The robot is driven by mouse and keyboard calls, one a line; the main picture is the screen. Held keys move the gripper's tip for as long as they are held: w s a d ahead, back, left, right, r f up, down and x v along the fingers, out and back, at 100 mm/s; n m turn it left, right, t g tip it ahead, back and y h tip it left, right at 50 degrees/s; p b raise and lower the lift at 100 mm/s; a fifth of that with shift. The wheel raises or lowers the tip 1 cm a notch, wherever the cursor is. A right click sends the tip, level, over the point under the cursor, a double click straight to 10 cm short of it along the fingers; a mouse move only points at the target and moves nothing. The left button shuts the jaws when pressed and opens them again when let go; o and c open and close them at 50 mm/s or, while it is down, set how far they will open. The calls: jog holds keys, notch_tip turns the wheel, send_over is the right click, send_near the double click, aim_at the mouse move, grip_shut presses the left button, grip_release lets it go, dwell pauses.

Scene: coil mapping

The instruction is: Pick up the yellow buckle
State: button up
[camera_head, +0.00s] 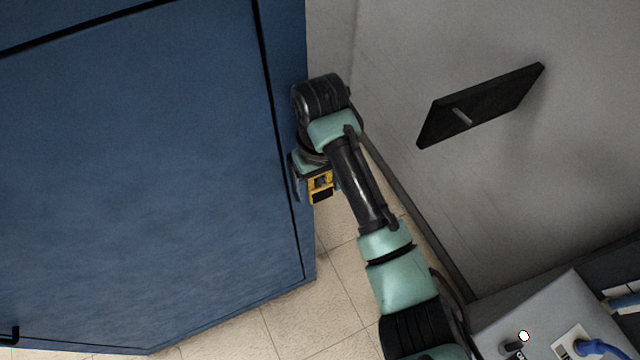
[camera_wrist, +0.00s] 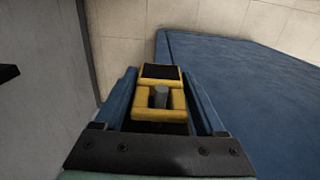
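The yellow buckle (camera_wrist: 160,103) has a black patch at its far end and a grey pin in its square opening. It sits between the two fingers of my gripper (camera_wrist: 160,82) in the wrist view, and the fingers close against its sides. In the head view the yellow buckle (camera_head: 320,183) shows below my gripper (camera_head: 316,178), held in the air just right of the blue cabinet's edge. The finger on the far side is partly hidden by my arm.
A large blue cabinet (camera_head: 140,170) fills the left, close beside my gripper. A grey wall with a black panel (camera_head: 480,104) is on the right. Tiled floor (camera_head: 330,290) lies below. A grey box with a blue plug (camera_head: 592,346) is at bottom right.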

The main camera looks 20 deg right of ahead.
jog(key=c, duration=1)
jog(key=shift+o, duration=0.2)
jog(key=shift+r, duration=0.15)
